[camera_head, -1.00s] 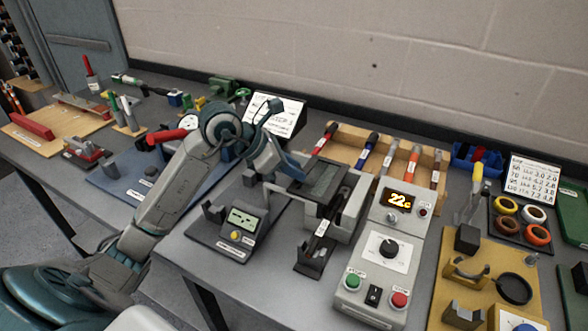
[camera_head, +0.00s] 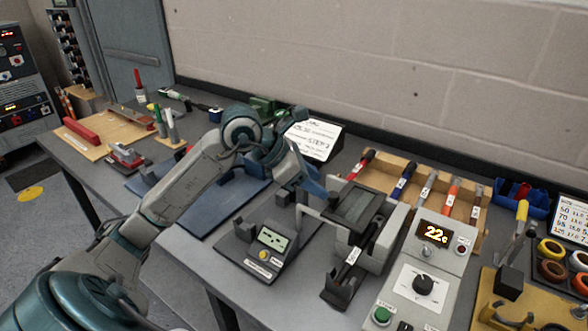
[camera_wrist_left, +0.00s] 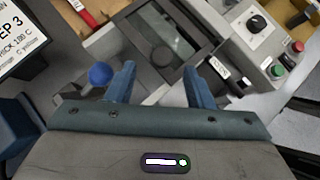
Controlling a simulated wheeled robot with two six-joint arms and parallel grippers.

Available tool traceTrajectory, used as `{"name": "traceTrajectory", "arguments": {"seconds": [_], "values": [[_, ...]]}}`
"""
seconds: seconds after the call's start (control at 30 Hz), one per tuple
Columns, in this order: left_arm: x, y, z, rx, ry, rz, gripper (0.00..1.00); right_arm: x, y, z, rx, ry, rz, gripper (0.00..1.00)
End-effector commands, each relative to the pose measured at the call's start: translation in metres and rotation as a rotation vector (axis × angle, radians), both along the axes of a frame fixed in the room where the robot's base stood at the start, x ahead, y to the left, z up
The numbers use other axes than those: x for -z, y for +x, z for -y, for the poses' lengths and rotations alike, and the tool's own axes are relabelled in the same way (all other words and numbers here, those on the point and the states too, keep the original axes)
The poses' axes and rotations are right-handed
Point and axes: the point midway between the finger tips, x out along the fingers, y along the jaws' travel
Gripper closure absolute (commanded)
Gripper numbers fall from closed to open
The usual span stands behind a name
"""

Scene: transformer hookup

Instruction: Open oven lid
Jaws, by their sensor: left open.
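The oven (camera_head: 390,240) is a grey box with a dark glass lid (camera_head: 357,204) on top, which looks closed and lies flat. The lid also shows in the left wrist view (camera_wrist_left: 168,38), just beyond my fingers. My left gripper (camera_head: 316,188) is at the left side of the oven, close to the lid's edge. In the left wrist view its two fingers (camera_wrist_left: 162,82) are spread apart with nothing between them. A blue ball knob (camera_wrist_left: 100,73) is just left of the left finger; I cannot tell what it belongs to. My right gripper is not in view.
The oven's control panel (camera_head: 428,262) reads 22 and stands to the right of the lid. A meter with a green screen (camera_head: 270,242) sits in front, left of the oven. A wooden rack of coloured-handled tools (camera_head: 425,188) stands behind. A step sign (camera_head: 313,138) is at the back.

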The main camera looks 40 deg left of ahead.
Motion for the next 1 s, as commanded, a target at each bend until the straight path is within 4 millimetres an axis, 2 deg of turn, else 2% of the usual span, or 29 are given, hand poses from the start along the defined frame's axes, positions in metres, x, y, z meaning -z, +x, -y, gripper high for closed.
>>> {"name": "traceTrajectory", "arguments": {"seconds": [0.37,0.6,1.0], "values": [[-0.025,-0.021,-0.019,-0.001,0.005,-0.001,0.52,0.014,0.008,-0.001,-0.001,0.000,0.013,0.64],[-0.037,-0.030,-0.028,-0.001,0.003,0.000,0.52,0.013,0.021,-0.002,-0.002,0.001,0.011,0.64],[-0.045,-0.034,-0.030,-0.001,-0.002,-0.001,0.52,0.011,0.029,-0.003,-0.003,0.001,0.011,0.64]]}}
